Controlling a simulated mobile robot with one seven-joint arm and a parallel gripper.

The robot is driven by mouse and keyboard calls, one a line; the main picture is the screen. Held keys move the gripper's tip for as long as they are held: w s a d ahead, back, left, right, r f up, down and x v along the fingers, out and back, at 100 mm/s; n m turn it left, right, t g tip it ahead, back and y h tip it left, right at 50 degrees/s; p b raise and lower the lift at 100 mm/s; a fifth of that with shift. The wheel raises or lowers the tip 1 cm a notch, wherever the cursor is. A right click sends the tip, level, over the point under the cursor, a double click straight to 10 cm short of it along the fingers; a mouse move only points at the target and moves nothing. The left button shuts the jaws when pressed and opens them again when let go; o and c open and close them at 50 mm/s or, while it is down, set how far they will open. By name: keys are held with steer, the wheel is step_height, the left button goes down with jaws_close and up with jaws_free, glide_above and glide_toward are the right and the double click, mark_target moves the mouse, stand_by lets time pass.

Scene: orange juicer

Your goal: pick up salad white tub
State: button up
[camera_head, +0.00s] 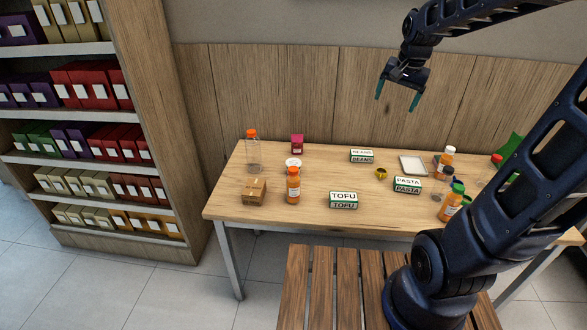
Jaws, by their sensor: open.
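A small white round tub (293,162) stands on the wooden table, left of the table's middle. Its lower part is partly hidden by an orange bottle in front of it, and any lettering on it is too small to read. My gripper (397,97) is open and empty, with teal fingertips pointing down. It hangs in the air above the table's back edge, well to the right of the tub and higher.
Around the tub are an orange bottle (293,186), a clear bottle (252,152), a pink packet (297,145) and a brown box (254,191). Tofu (343,200), beans (361,156) and pasta (407,185) boxes lie farther right. A white tray (401,159) lies nearby.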

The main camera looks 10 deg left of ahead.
steer(key=w+a+f+m, duration=0.2)
steer(key=w+a+f, duration=0.3)
steer(key=w+a, duration=0.4)
steer(key=m+g, duration=0.3)
steer(key=m, duration=0.4)
glide_above(293, 162)
step_height(293, 162, down, 27)
steer(key=shift+h, duration=0.4)
step_height(293, 162, down, 10)
steer(key=shift+s+f, duration=0.1)
steer(key=c, duration=1)
